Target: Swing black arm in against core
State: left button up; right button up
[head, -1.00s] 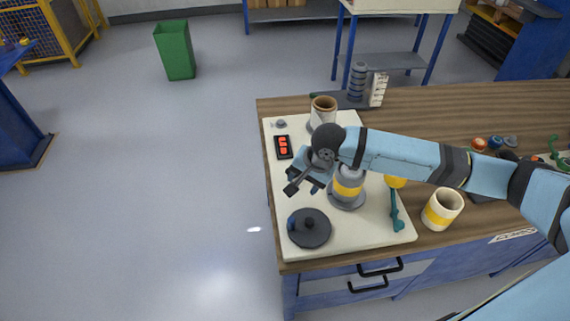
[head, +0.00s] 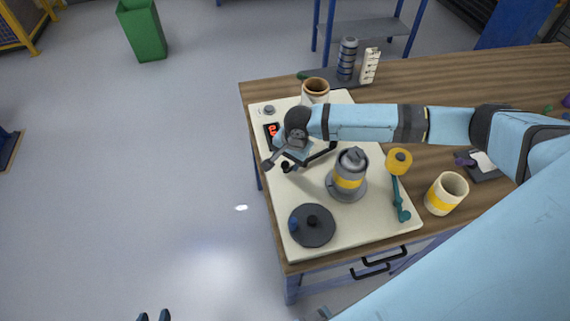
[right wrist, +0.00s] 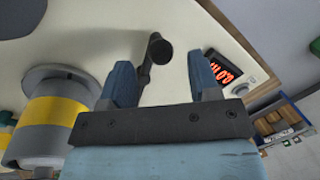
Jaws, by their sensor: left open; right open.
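The black arm (head: 322,157) lies on the cream board left of the core (head: 347,182), a grey cylinder with a yellow band. Its knobbed end (head: 285,167) is beside my right gripper (head: 292,162). In the right wrist view the black arm (right wrist: 147,72) shows between the two open blue fingers of my right gripper (right wrist: 165,80), with its round knob beyond the fingertips. The core (right wrist: 55,125) stands to the left there, apart from the fingers. I cannot tell whether a finger touches the arm. My left gripper (head: 154,315) shows only its tips at the bottom edge, over the floor.
A teal arm with a yellow roller (head: 399,162) is right of the core. A black disc (head: 312,226) lies at the board's front. A red display (head: 271,131) and a cup-like roller (head: 315,90) are at the back. A cream and yellow cup (head: 446,194) stands on the wood.

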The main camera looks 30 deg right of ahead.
aim_at(286, 163)
jog(key=shift+w+a+f, duration=0.1)
jog(key=shift+w+f, duration=0.1)
jog(key=shift+f, duration=0.85)
jog(key=shift+w+a+f, duration=0.1)
jog(key=shift+w+f, duration=0.05)
jog(key=shift+f, duration=0.9)
jog(key=shift+c, duration=0.4)
